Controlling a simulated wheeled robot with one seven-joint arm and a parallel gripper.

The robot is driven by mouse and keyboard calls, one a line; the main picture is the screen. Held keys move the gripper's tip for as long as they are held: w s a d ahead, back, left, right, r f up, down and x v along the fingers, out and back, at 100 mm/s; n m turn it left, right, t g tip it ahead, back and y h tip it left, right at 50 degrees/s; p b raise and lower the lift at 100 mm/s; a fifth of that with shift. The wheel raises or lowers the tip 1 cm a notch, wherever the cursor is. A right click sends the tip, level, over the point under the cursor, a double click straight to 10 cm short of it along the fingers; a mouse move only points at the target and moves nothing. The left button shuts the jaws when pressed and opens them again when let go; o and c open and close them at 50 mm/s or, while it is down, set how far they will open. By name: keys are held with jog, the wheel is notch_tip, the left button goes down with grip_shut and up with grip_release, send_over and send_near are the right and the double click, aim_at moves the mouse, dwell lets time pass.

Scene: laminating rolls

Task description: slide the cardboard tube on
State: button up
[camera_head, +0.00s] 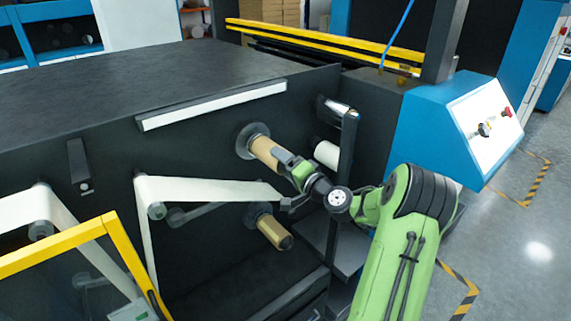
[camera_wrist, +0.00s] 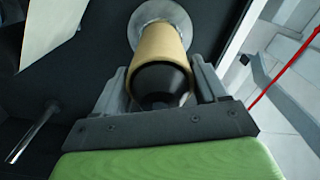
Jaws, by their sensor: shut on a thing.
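The tan cardboard tube (camera_head: 264,149) sits around the upper spindle on the dark machine front. In the wrist view the tube (camera_wrist: 159,45) has its far end at, or very close to, a round grey flange (camera_wrist: 150,12). The spindle's black tip (camera_wrist: 160,82) shows at the tube's near end. My gripper (camera_head: 284,160) is shut on the tube, with one finger on each side of it in the wrist view (camera_wrist: 162,88). The fingers hide part of the tube's sides.
A lower spindle with a brown-gold core (camera_head: 270,228) sticks out below. A white web (camera_head: 205,189) runs over rollers to the left. A dark upright post (camera_head: 347,165) and a white roller (camera_head: 327,154) stand close right of my gripper. A yellow frame (camera_head: 60,245) is at lower left.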

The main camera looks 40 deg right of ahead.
jog(key=o, duration=1.4)
jog(key=s+b, duration=0.2)
jog(key=s, duration=1.3)
jog(key=shift+s+d, duration=0.2)
jog(key=shift+s, duration=0.2)
jog(key=w+a+f+n+g+y, duration=0.15)
jog(key=a+n+g, duration=0.35)
jog(key=a, duration=0.6)
jog(key=a+f+n+g+y, duration=0.3)
jog(key=a+n+g, duration=0.15)
jog(key=a, duration=0.55)
jog(key=s+a+r+n+g+h, duration=0.1)
jog(key=s+a+r+n+h, duration=0.1)
jog(key=s, duration=0.6)
jog(key=s+a+r+n+g+h, duration=0.1)
jog(key=s+a+g+h, duration=0.1)
jog(key=s, duration=0.7)
jog(key=shift+a+r+n+h, duration=0.35)
jog(key=shift+a+r+h, duration=0.05)
jog(key=shift+a+h, duration=0.2)
